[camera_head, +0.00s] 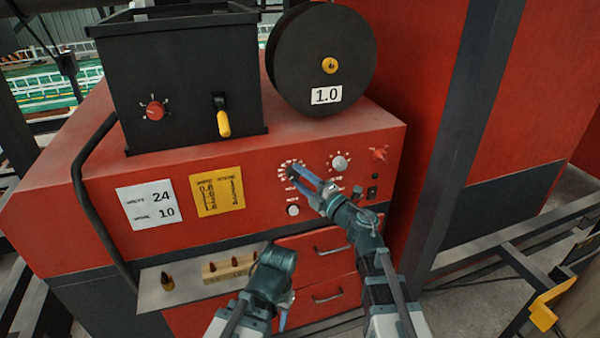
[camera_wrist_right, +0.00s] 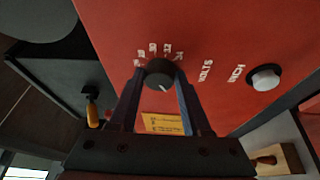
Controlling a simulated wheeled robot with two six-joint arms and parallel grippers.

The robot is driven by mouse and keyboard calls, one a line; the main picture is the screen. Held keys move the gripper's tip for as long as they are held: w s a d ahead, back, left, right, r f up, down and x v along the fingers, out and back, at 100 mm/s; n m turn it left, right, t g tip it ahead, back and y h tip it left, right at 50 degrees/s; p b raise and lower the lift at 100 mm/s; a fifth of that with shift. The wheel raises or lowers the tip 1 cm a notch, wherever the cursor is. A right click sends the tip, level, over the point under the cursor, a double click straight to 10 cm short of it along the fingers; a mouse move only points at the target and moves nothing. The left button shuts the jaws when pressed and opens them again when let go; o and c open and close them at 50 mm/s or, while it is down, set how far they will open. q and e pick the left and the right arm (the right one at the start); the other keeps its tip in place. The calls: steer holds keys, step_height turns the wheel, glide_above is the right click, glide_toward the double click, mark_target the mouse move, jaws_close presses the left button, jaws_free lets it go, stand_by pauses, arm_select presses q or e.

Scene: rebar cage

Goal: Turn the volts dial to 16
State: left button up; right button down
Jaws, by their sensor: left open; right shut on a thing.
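The volts dial shows in the right wrist view as a dark round knob (camera_wrist_right: 160,73) with a pale pointer mark, between my right fingers. White scale marks and the word VOLTS (camera_wrist_right: 205,71) are beside it. The numbers are too small to read surely. In the head view my right gripper (camera_head: 298,174) is at the red front panel (camera_head: 270,210), shut on the dial and hiding most of it. It also shows in the right wrist view (camera_wrist_right: 160,85). My left gripper (camera_head: 284,312) is low in front of the drawers, apart from the panel; its fingers are hardly visible.
Right of the dial are a pale knob (camera_head: 340,163) and a red knob (camera_head: 380,155). A round button (camera_head: 293,210) is below. A white card (camera_head: 147,204) reads 24 and 1.0, beside a yellow chart (camera_head: 218,190). A shelf (camera_head: 200,293) with small cones juts out below.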

steer(key=shift+r+n+g+h+p, duration=0.15)
steer(key=shift+n+g+p, duration=0.15)
steer(key=shift+n+p, duration=0.35)
steer(key=shift+r+n+g+h+p, duration=0.15)
steer(key=shift+n+g+p, duration=0.2)
steer(key=shift+n, duration=0.5)
steer(key=shift+s+f, duration=0.1)
steer(key=shift+f, duration=0.05)
steer(key=shift+c, duration=1.8)
jaws_free()
